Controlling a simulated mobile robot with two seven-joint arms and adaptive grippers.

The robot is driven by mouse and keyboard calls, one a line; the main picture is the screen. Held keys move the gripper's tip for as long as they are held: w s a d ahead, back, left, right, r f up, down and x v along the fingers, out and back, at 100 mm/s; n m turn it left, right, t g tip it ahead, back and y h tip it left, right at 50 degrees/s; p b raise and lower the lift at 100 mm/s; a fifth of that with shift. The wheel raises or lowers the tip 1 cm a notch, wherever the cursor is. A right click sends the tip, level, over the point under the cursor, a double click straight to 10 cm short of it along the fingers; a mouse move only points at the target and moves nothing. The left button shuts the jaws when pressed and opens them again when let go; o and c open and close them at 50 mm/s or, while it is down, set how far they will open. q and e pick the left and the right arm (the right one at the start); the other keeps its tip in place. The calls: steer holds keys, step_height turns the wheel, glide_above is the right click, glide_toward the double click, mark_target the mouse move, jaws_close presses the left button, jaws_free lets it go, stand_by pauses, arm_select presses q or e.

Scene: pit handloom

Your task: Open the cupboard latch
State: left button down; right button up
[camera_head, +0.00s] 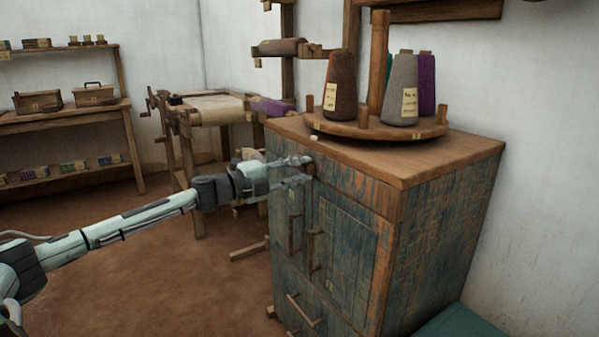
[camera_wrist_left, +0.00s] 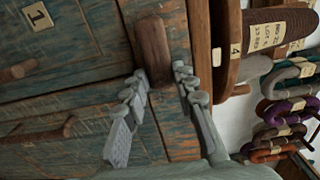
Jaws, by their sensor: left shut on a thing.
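The cupboard (camera_head: 345,225) is weathered blue-green wood with a brown top and stands right of centre. Its latch (camera_wrist_left: 152,50) is a small brown wooden block near the top edge of the front, just under the cupboard top. My left gripper (camera_head: 305,170) reaches in from the left at that spot. In the left wrist view its two fingers (camera_wrist_left: 160,82) lie on either side of one end of the latch, shut on it. The doors look closed, with upright wooden handles (camera_head: 315,250). The fingers partly hide the latch in the head view. My right gripper is not in view.
A round wooden turntable (camera_head: 375,127) with yarn cones (camera_head: 341,87) stands on the cupboard, close above the gripper. A loom frame (camera_head: 215,110) stands behind the arm. Shelves (camera_head: 65,120) line the left wall. The floor (camera_head: 130,250) at left is clear.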

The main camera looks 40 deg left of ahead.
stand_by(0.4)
arm_select(q)
steer(key=c, duration=1.2)
jaws_free()
steer(key=shift+v, duration=0.8)
steer(key=v, duration=1)
steer(key=shift+s, duration=0.2)
steer(key=shift+a+f, duration=0.1)
